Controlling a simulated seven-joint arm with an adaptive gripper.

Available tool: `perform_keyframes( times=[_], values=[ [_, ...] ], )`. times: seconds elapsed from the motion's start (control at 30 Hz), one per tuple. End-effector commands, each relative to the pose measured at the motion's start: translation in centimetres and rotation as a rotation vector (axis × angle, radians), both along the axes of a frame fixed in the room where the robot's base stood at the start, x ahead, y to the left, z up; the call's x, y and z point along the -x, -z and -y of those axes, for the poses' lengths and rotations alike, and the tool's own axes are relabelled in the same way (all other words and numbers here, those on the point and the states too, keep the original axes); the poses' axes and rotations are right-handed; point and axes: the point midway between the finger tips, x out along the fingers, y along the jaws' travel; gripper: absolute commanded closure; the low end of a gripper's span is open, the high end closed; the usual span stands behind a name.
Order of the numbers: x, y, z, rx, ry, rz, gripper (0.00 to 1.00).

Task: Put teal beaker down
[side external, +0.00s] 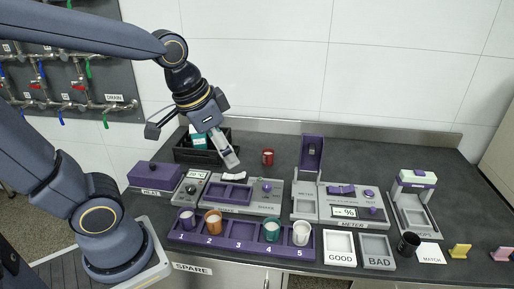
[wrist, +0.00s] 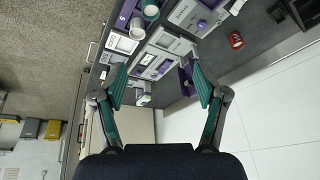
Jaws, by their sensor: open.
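The teal beaker (side external: 272,230) stands upright in the purple rack (side external: 185,238), in the place marked 4. It also shows near the top edge of the wrist view (wrist: 150,11). My gripper (wrist: 160,88) is open in the wrist view, with nothing between its fingers. In the side external view it hangs tilted above the back left part of the bench, apart from the beaker.
Purple, orange and white (side external: 301,232) beakers stand in places 1, 2 and 5; place 3 is empty. A red cup (side external: 268,157) stands behind. A black crate (side external: 185,153) is at the back left. GOOD (side external: 339,246) and BAD (side external: 377,250) trays and a black cup (side external: 408,243) are right.

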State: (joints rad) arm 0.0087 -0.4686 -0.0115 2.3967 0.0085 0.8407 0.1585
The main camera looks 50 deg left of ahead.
Motion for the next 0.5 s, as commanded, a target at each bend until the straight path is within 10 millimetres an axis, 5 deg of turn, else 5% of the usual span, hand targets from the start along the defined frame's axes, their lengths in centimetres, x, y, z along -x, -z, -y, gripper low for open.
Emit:
perform_keyframes(
  times=[0.2, 0.5],
  values=[
    [4.1, -1.7, -0.3, 0.07, -0.146, 0.105, 0.28],
    [4.7, -1.7, -0.3, 0.083, -0.168, 0.118, 0.28]
  ],
)
